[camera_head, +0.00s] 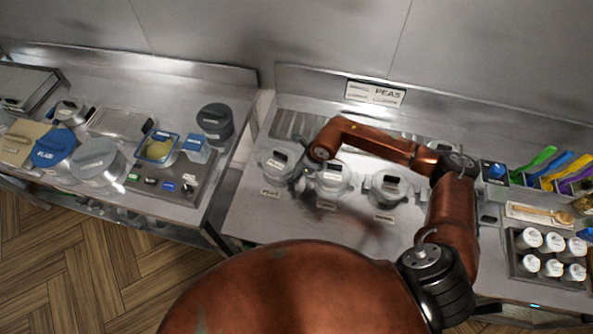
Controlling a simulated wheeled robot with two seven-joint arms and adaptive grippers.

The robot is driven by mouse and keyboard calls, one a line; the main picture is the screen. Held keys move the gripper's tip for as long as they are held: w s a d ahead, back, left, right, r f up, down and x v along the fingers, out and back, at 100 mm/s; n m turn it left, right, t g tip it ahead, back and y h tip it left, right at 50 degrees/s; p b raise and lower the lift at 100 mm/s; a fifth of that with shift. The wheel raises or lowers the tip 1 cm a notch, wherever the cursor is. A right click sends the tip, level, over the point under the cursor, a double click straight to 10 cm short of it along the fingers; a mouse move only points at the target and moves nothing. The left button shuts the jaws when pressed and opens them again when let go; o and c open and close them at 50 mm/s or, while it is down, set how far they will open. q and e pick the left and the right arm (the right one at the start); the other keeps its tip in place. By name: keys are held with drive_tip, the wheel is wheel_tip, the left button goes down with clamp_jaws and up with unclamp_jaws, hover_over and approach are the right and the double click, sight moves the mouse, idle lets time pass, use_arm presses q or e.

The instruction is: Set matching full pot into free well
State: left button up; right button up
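Three lidded pale grey pots stand in a row on the steel counter: a left pot (275,160), a middle pot (333,179) and a right pot (389,188). Each has a small label in front; the left label (270,193) seems to read PEAS, the others are too small to read. A wall sign (375,93) shows PEAS. My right arm reaches across from the right, behind the pots. Its gripper (302,184) points down between the left and middle pots; its fingers are small and blurred. My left gripper is out of view. A free well cannot be made out; the arm covers part of the back.
At right are colourful-handled utensils (555,170), a wooden spoon (545,212) and a rack of white jars (520,262). A separate left counter holds containers and a dark pot (215,122). The counter front is clear.

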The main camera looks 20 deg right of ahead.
drive_tip(key=shift+s+d+f, duration=0.25)
drive_tip(key=shift+s, duration=0.05)
drive_tip(key=shift+d+r, duration=0.1)
drive_tip(key=shift+r, duration=0.4)
drive_tip(key=v, duration=1.1)
drive_tip(key=shift+r, duration=0.15)
